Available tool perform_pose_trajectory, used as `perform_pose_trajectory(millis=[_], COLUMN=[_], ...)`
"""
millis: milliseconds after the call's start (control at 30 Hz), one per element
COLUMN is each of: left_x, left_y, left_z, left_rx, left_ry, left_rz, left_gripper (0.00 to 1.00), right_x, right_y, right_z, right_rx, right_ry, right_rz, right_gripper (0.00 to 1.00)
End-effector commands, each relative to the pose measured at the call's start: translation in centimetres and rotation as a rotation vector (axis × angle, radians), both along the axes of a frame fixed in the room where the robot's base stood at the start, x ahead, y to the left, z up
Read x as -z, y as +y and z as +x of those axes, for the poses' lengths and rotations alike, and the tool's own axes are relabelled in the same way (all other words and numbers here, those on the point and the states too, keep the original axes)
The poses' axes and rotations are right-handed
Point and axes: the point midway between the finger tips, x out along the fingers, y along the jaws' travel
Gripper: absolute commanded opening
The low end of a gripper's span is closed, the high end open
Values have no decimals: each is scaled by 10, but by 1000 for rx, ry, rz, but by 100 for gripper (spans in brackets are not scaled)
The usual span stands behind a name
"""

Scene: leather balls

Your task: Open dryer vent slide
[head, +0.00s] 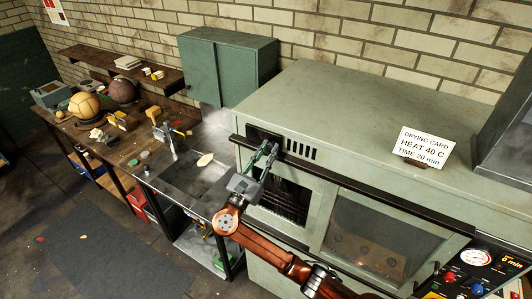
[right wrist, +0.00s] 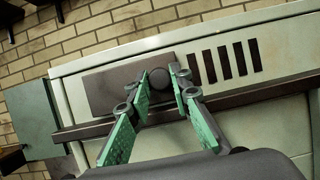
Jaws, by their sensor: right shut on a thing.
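The dryer is a green-grey cabinet (head: 330,95) on the right in the head view. Its vent has a dark slide plate (right wrist: 112,92) with a round black knob (right wrist: 182,74) at its right end. Several dark vent slots (right wrist: 222,64) show uncovered to the right of the knob. They also show in the head view, right of the slide. My right gripper (head: 268,152), with green finger pads, reaches up to the slide. In the right wrist view its fingers (right wrist: 166,88) are on either side of the knob, shut on it. My left gripper is not in view.
A dark rail (head: 330,180) runs below the vent, above the dryer's windows. A drying card (head: 423,147) stands on the dryer top. A workbench with leather balls (head: 84,106) stands at the left. A control panel (head: 473,275) is at the lower right.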

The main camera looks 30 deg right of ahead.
Motion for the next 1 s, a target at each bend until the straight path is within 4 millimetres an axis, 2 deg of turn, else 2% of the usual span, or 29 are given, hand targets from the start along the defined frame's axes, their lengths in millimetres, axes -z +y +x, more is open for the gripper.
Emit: perform_pose_trajectory(millis=[167,200,433,633,700,767,867,1000], left_x=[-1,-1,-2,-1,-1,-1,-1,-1], left_y=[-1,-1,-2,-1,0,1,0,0], left_z=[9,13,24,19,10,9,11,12], left_rx=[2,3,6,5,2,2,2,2], left_ry=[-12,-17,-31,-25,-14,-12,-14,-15], left_rz=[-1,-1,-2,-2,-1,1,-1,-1], left_gripper=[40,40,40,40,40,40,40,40], right_x=[-2,-2,-2,-1,-1,0,4,15], right_y=[3,3,3,2,3,5,12,32], right_z=[1,1,1,1,0,-1,-5,-17], right_rx=[-7,-8,-7,-4,-4,-5,-6,-6], right_ry=[-2,-2,-2,-1,-1,-1,-1,1], right_rz=[-2,-3,-2,-2,-2,-2,-2,1], right_gripper=[0,20,36,37,37,37,37,37])
